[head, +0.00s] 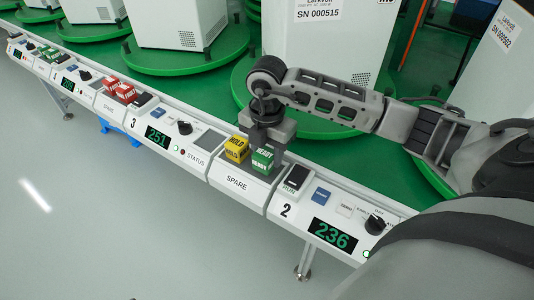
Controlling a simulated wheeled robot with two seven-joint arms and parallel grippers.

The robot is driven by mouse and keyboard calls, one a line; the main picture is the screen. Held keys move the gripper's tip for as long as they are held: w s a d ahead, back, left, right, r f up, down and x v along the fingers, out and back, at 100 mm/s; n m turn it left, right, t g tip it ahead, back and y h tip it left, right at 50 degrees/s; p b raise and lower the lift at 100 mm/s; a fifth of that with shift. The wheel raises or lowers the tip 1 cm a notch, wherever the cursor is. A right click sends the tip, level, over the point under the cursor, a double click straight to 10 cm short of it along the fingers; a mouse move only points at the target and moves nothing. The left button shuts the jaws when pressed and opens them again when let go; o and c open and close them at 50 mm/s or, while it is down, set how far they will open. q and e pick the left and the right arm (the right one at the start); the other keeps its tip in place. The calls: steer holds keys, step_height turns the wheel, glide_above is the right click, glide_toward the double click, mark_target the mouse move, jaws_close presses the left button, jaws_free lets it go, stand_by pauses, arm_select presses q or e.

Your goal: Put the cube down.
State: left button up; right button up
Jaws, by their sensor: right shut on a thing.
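A green cube marked READY (262,161) is at the SPARE section (237,184) of the white console. My right gripper (265,143) points down and is shut on this green cube from above. The cube's lower edge is at or just above the panel; I cannot tell if it touches. A yellow cube marked HOLD (236,148) sits just left of it, very close. My left gripper is not in view.
The console runs from upper left to lower right, with displays reading 251 (157,136) and 236 (330,234), knobs and buttons. Red cubes (119,89) sit farther left. White machines stand on green turntables (190,57) behind.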

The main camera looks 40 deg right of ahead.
steer(key=shift+f, duration=0.6)
steer(key=shift+f, duration=0.15)
steer(key=o, duration=1)
